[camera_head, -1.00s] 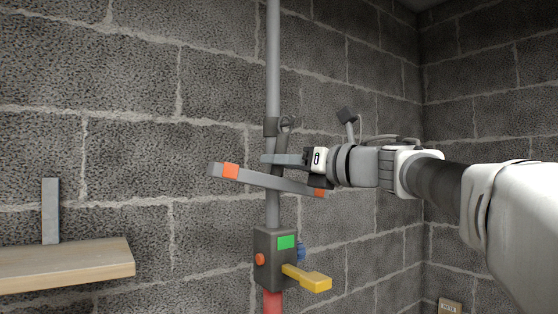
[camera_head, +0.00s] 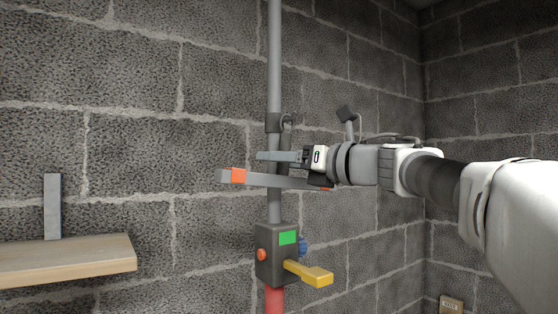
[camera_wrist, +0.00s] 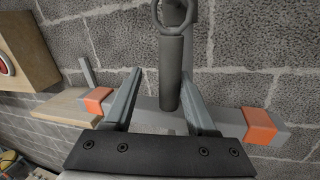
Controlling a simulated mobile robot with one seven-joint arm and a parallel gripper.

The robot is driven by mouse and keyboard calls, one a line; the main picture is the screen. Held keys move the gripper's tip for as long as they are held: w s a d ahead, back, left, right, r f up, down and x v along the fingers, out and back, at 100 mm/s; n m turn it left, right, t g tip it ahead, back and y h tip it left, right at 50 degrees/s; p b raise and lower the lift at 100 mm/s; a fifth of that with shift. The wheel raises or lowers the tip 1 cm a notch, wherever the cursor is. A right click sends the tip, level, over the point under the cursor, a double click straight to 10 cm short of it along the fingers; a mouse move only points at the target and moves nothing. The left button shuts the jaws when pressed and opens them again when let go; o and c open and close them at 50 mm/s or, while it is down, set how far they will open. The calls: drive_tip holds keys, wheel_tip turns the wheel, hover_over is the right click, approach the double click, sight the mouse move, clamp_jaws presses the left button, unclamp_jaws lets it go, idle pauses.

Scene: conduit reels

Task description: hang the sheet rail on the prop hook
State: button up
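The sheet rail (camera_head: 265,179) is a grey bar with orange bands, lying nearly level across the prop (camera_head: 275,60), a grey vertical pole. The rail's dark stem with a ring on top (camera_head: 286,122) rises to the collar (camera_head: 273,123) on the prop; the hook itself is not clear, but the ring appears to hang there. In the wrist view the rail (camera_wrist: 230,116) crosses behind my fingers, and its stem (camera_wrist: 171,75) stands between them. My gripper (camera_head: 262,158) is open around the stem, with a clear gap at the left finger in the wrist view (camera_wrist: 160,75).
A dark box (camera_head: 270,265) with a green panel and yellow lever (camera_head: 312,275) sits on the prop below the rail. A wooden shelf (camera_head: 70,260) with a grey upright plate (camera_head: 53,207) is at left. A block wall stands close behind.

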drive_tip(key=shift+d, duration=0.1)
drive_tip(key=r+b+v, duration=0.1)
drive_tip(key=b+v, duration=0.3)
drive_tip(key=v, duration=1.3)
drive_tip(key=shift+s+f, duration=0.15)
drive_tip(key=shift+f, duration=0.4)
